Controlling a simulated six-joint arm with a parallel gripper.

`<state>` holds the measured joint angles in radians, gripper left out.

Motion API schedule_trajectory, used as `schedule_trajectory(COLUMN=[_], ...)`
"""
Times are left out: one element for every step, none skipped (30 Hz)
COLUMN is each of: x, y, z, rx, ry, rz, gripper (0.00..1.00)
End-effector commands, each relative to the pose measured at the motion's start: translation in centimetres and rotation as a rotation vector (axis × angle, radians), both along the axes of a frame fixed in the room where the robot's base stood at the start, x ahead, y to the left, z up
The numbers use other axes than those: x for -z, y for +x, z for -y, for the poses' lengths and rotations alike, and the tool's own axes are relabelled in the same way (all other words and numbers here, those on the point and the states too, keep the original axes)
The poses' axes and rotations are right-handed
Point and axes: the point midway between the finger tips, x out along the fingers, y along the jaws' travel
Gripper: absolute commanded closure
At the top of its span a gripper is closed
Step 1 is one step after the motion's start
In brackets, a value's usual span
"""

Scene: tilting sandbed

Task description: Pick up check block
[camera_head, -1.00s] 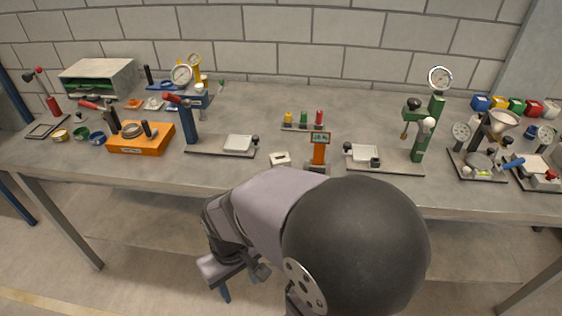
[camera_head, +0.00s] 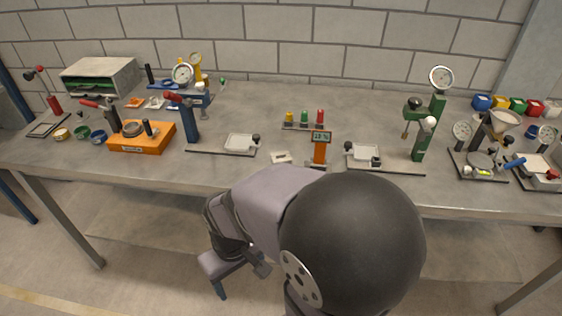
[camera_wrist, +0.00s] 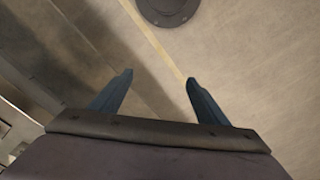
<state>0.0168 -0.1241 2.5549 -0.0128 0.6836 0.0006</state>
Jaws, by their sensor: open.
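I cannot tell for sure which thing is the check block. A small whitish piece (camera_head: 281,157) lies near the front edge of the bench, left of an orange stand with a small display (camera_head: 320,150). A small dark block (camera_head: 375,161) is at the corner of the white tray to the right of that stand. My gripper (camera_wrist: 160,86) is open and empty in the wrist view, its two blue fingers apart over bare floor.
The grey bench (camera_head: 260,105) is crowded. A white tray (camera_head: 240,143) on a dark base stands left of centre, an orange box (camera_head: 141,138) farther left, and a green gauge stand (camera_head: 430,120) at right. Small coloured pegs (camera_head: 304,117) stand mid-bench. The bench's back centre is clear.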

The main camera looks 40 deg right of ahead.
Motion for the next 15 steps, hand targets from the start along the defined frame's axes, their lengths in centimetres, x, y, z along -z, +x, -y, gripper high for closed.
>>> schedule_trajectory(x=[0.2, 0.3, 0.5, 0.7, 0.8, 1.0, 1.1, 1.2, 1.3, 1.3, 1.2, 1.1, 1.0, 0.8, 0.6], y=[0.8, 1.4, 2.4, 3.2, 4.2, 5.6, 6.7, 7.8, 9.3, 10.5, 11.6, 13.0, 13.9, 14.8, 15.8], z=[0.6, 1.1, 1.8, 2.5, 3.2, 4.4, 5.4, 6.5, 8.1, 9.3, 10.6, 12.3, 13.5, 14.7, 16.2], rx=[0.013, 0.022, 0.035, 0.047, 0.058, 0.076, 0.089, 0.104, 0.123, 0.136, 0.148, 0.164, 0.175, 0.184, 0.195], ry=[-0.007, -0.013, -0.022, -0.029, -0.038, -0.051, -0.063, -0.074, -0.09, -0.103, -0.115, -0.131, -0.142, -0.152, -0.165], rz=[0.021, 0.041, 0.07, 0.097, 0.128, 0.174, 0.212, 0.251, 0.308, 0.351, 0.396, 0.456, 0.501, 0.544, 0.599], gripper=[0.31, 0.31, 0.31, 0.31, 0.31, 0.31, 0.31, 0.31, 0.31, 0.31, 0.31, 0.31, 0.31, 0.31, 0.31])
